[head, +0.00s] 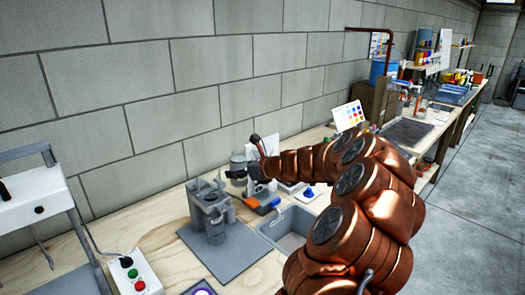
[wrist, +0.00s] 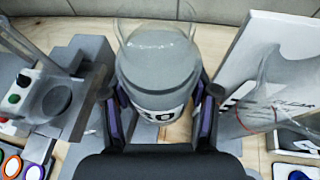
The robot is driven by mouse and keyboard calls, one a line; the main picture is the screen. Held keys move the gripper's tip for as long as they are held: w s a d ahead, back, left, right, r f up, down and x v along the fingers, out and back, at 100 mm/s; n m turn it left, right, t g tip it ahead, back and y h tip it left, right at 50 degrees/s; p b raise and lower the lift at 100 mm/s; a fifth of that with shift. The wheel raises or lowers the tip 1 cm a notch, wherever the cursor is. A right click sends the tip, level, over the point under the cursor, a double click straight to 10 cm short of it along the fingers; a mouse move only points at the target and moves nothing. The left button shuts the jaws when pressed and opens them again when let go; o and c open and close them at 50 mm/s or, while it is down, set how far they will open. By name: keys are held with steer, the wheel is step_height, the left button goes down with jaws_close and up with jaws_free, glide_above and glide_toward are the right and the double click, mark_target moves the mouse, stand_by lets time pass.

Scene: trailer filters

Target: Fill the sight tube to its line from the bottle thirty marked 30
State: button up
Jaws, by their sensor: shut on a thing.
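My gripper (wrist: 160,95) is shut on a clear glass bottle (wrist: 158,62), with one dark finger on each side. The bottle has a white label reading 30, partly cut off by my gripper's body, and its wide mouth faces the top of the wrist view. In the head view my gripper (head: 254,173) holds the bottle (head: 238,163) near the wall, behind the grey stand. A clear vessel (wrist: 284,85) with a thin red line stands at the right in the wrist view. I cannot tell whether it is the sight tube. The liquid level in the bottle is unclear.
A grey stand with round holders (head: 212,212) sits on a grey mat (head: 232,262). A sunken basin (head: 287,232) lies to its right. A box with green and red buttons (head: 136,276) is at the front left. A white board (wrist: 245,60) with handwriting stands right of the bottle.

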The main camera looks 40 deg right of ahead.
steer(key=shift+d+f+m+y+p, duration=0.25)
steer(key=shift+f+m+y+p, duration=0.15)
steer(key=shift+m+y, duration=0.5)
steer(key=shift+m, duration=0.3)
steer(key=r+p, duration=0.4)
steer(key=r, duration=0.1)
steer(key=d+r+p, duration=0.1)
steer(key=r+p, duration=0.1)
steer(key=r, duration=0.1)
steer(key=shift+r, duration=0.25)
steer(key=shift+s+r+m+t+p, duration=0.1)
steer(key=shift+r+m+t+p, duration=0.2)
steer(key=shift+r+m+p, duration=0.15)
steer(key=shift+d+r+m+y+p, duration=0.15)
steer(key=shift+r+m+y+p, duration=0.1)
steer(key=shift+r+y+p, duration=0.35)
steer(key=shift+d, duration=0.1)
steer(key=shift+d+r+m+t, duration=0.3)
steer(key=shift+m, duration=0.3)
steer(key=shift+f+m+y, duration=0.25)
steer(key=shift+m+y, duration=0.05)
steer(key=shift+m, duration=0.2)
steer(key=shift+a+f+m+t+y+b, duration=0.3)
steer(key=shift+m+t+y+b, duration=0.2)
steer(key=shift+m+b, duration=0.25)
